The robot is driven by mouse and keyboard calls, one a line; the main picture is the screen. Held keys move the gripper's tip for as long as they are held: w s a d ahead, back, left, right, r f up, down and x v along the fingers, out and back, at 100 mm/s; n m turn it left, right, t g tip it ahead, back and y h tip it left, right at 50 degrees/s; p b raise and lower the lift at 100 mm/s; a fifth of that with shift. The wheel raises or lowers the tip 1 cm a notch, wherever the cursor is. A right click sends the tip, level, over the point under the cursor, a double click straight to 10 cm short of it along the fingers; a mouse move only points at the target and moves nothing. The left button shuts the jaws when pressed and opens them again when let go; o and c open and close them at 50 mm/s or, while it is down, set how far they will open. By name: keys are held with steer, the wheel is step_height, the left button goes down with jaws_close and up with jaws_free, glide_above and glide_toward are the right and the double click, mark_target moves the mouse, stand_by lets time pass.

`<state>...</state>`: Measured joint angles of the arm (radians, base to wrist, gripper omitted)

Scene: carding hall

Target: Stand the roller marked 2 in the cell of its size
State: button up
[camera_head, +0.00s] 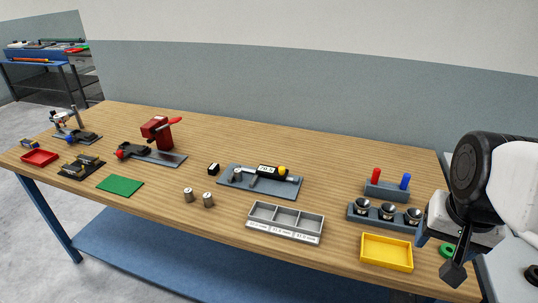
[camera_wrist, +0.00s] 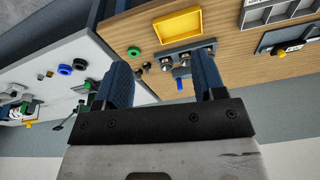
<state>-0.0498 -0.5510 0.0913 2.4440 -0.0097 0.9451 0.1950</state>
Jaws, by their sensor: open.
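Two small metal rollers stand upright on the wooden table, a left one (camera_head: 188,195) and a right one (camera_head: 208,200). I cannot read a number on any roller. A grey tray (camera_head: 285,235) with three cells and size labels on its front stands right of the loose rollers; its cells look empty, and part of the tray shows in the wrist view (camera_wrist: 270,22). My gripper (camera_wrist: 163,62) is open and empty, above the table's right end, far from the rollers.
A yellow tray (camera_head: 387,252), a block with several metal cups (camera_head: 360,222) and a stand with red and blue pegs (camera_head: 385,191) are near my gripper. A green mat (camera_head: 120,186), red tray (camera_head: 40,158) and red device (camera_head: 156,130) are left.

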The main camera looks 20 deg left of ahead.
steer(key=w+a+r+m, duration=0.1)
steer(key=w+a+m, duration=0.1)
steer(key=w+a, duration=0.35)
steer(key=w+a+r+m, duration=0.1)
steer(key=w+a+m, duration=0.15)
steer(key=w, duration=0.55)
steer(key=m+g, duration=0.2)
steer(key=m, duration=0.8)
glide_above(238, 170)
step_height(238, 170, down, 18)
steer(key=shift+d+f, duration=0.15)
steer(key=shift+f, duration=0.05)
steer(key=shift+a+f+m, duration=0.2)
steer(key=shift+a+m, duration=0.05)
steer(key=shift+a, duration=0.05)
steer(key=shift+f, duration=0.1)
steer(key=shift+f, duration=1.2)
steer(key=shift+f, duration=0.1)
